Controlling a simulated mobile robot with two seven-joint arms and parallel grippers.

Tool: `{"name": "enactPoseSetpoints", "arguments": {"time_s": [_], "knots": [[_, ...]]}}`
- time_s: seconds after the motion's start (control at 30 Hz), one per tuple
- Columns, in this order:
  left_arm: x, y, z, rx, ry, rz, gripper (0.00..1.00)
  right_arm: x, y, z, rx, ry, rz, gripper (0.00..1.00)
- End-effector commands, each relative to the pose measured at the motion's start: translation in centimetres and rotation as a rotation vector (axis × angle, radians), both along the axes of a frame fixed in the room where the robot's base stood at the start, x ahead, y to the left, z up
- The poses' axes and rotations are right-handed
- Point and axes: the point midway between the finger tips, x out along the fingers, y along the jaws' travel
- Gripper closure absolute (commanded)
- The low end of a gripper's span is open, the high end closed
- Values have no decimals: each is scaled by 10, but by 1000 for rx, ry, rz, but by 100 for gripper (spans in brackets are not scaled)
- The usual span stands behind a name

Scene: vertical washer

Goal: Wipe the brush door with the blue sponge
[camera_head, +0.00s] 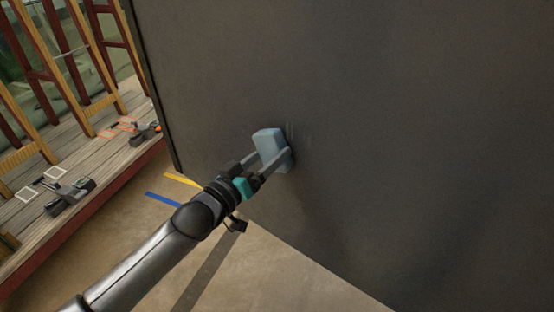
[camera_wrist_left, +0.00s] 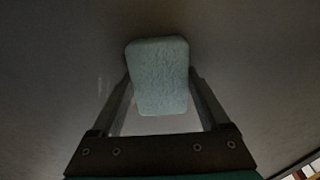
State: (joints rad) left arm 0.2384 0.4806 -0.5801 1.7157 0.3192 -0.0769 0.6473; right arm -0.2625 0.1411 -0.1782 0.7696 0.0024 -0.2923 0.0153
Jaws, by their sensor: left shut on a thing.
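The blue sponge (camera_head: 269,145) is pale blue and sits between the fingers of my left gripper (camera_head: 278,160). It also shows in the left wrist view (camera_wrist_left: 160,75), with a finger on each side. My left gripper is shut on it. The sponge is at the dark grey door surface (camera_head: 400,120) and appears to touch it. Faint light streaks show on the surface just right of the sponge. The side of the sponge toward the door is hidden. My right gripper is not in view.
A wooden platform (camera_head: 100,160) with dark red and yellow ladder-like frames (camera_head: 60,60) stands at the left. Power tools (camera_head: 68,194) lie on it. The floor (camera_head: 270,270) below the door has yellow and blue stripes and looks clear.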

Motion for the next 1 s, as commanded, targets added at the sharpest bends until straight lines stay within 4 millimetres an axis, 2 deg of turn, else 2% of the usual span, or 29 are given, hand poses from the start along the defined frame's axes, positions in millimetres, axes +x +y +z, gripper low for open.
{"name": "enactPoseSetpoints", "arguments": {"time_s": [0.2,0.6,1.0], "knots": [[4,6,-1,0,1,0,65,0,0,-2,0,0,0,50],[23,32,-1,1,0,0,65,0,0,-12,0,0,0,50],[25,36,0,-1,1,1,65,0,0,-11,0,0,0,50]]}}
